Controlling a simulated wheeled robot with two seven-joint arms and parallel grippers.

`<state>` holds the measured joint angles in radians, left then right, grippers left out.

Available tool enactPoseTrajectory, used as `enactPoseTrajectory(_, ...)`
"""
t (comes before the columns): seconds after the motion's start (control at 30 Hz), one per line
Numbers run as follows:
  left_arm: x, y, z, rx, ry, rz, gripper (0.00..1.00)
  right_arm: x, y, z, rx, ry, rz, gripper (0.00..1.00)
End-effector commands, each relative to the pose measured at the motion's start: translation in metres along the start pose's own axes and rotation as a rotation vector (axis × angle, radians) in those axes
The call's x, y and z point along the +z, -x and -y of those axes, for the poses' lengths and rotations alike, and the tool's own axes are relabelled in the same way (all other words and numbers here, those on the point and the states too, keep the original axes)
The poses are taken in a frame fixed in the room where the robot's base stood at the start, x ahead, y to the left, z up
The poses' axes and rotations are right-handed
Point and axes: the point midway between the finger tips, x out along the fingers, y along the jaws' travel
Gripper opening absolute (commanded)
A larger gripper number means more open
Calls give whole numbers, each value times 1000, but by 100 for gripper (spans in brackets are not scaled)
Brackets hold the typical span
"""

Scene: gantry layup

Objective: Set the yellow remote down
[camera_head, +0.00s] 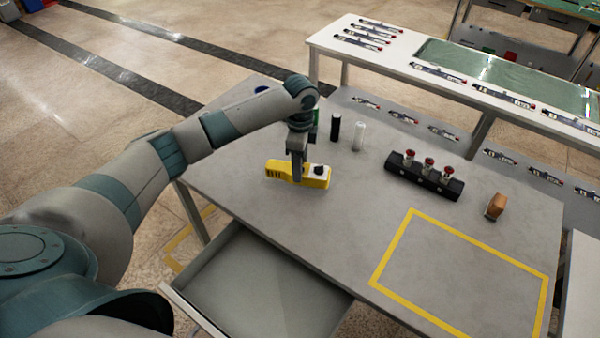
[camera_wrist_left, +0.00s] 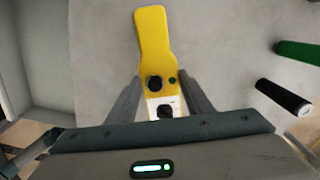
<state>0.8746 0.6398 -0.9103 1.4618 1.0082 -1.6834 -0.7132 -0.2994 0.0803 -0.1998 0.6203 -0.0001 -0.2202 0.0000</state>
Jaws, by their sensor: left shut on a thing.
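In the left wrist view the remote (camera_wrist_left: 153,45) runs away from between the two fingers (camera_wrist_left: 165,105). A yellow outlined area (camera_head: 465,270) on the table's right part is empty. My right gripper is not in view.
An open empty drawer (camera_head: 260,290) juts from the table's front. A black cylinder (camera_head: 336,127) and a white cylinder (camera_head: 359,136) stand behind the remote. A black rack (camera_head: 424,180) with red-topped pieces and a brown block (camera_head: 495,206) stand to the right. The middle table top is clear.

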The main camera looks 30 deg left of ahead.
Motion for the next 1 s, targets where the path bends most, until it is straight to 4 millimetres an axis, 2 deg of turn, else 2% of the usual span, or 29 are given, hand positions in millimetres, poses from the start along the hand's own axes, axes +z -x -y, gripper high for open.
enactPoseTrajectory(0.17,0,-4,0,1,1,0,15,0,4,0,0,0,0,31)
enactPoseTrajectory(0.5,-1,-37,0,-1,0,0,15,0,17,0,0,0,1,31)
enactPoseTrajectory(0.9,0,-42,0,-1,0,0,15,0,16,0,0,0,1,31)
enactPoseTrajectory(0.93,0,-42,0,0,-1,1,54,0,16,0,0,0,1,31)
enactPoseTrajectory(1.0,0,-42,0,0,-1,0,65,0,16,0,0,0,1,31)
